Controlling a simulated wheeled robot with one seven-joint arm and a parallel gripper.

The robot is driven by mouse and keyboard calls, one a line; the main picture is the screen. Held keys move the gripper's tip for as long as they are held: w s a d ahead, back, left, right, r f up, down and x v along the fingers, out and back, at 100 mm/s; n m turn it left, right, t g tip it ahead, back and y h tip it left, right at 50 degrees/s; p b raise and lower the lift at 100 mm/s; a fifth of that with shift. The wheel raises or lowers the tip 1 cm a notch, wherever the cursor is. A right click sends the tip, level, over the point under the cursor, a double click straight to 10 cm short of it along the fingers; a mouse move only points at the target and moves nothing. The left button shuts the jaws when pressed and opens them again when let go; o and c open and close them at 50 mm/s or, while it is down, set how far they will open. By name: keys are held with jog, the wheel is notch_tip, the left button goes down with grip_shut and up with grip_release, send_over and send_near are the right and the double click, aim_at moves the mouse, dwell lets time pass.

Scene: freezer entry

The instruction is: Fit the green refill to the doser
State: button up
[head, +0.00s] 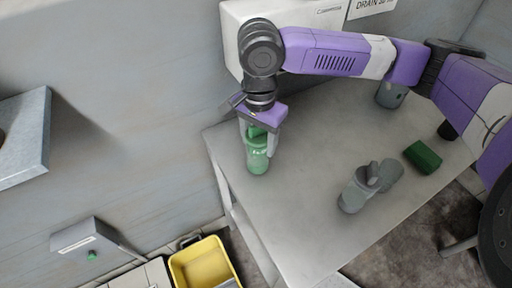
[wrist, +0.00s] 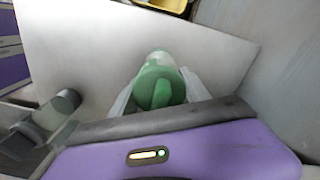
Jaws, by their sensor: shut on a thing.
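The green refill (head: 257,161) is a green bottle, roughly upright at the left end of the grey table. My gripper (head: 257,144) is shut on its upper part from above. In the wrist view, the refill (wrist: 158,85) sits between my two pale fingers (wrist: 158,95). I cannot tell whether its base touches the table top. A grey wall unit (head: 82,233) with a pale label and a green spot below it, at the lower left, appears to be the doser. It is well apart from the refill.
The table (head: 305,150) also holds grey bottles (head: 353,194), a dark green block (head: 422,157) and a blue-grey container (head: 390,95). A white box (head: 235,25) stands at the back. A yellow bucket (head: 204,265) is below. A grey basin (head: 25,140) juts out at left.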

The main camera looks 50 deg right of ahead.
jog(key=shift+r+p, duration=2.85)
jog(key=shift+f, duration=0.1)
